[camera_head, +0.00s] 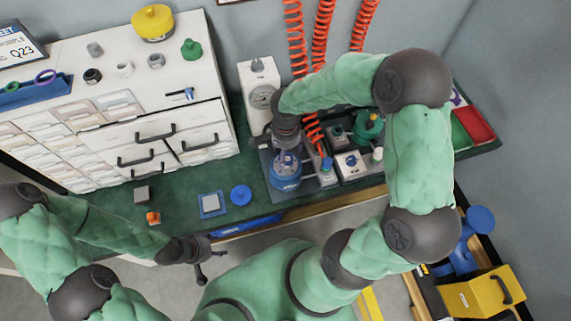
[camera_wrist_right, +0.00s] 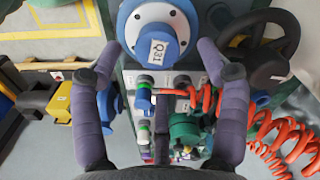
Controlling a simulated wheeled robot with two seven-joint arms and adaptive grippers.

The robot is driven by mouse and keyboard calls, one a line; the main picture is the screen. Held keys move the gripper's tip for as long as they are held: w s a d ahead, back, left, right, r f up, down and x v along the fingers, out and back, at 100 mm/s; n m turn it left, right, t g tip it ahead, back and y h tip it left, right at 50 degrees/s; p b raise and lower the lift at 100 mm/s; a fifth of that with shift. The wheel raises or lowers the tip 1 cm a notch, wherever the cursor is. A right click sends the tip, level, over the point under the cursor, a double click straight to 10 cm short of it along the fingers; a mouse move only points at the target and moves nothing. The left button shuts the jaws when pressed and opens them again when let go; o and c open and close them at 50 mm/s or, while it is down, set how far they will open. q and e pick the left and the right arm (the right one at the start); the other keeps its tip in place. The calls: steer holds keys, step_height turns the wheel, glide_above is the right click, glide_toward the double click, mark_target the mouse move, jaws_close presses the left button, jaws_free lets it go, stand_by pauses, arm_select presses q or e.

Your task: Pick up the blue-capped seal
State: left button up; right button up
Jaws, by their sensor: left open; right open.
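A blue round part with a pale metal centre and a Q31 label (camera_wrist_right: 158,22) is in the right wrist view. It also appears as a blue body (camera_head: 285,180) on the test rig in the head view. I cannot tell whether it is the blue-capped seal. A smaller blue-topped part (camera_wrist_right: 143,93) stands on the rig near it. My right gripper (camera_wrist_right: 160,58) is open and empty above the rig, its fingers spread to either side of the Q31 part's lower edge. My left gripper (camera_head: 206,257) is open and empty off the bench's front edge.
A blue disc (camera_head: 241,195) and a blue-white square pad (camera_head: 212,205) lie on the green bench (camera_head: 180,212). Orange coiled hoses (camera_head: 320,35), a dial unit (camera_head: 260,85) and a green fitting (camera_head: 368,125) crowd the rig. White drawers (camera_head: 140,140) stand left.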

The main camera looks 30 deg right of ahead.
mark_target(291, 163)
step_height(291, 163, down, 5)
steer(key=shift+s+b, duration=0.1)
steer(key=shift+b, duration=1.1)
steer(key=shift+r, duration=0.1)
jaws_close()
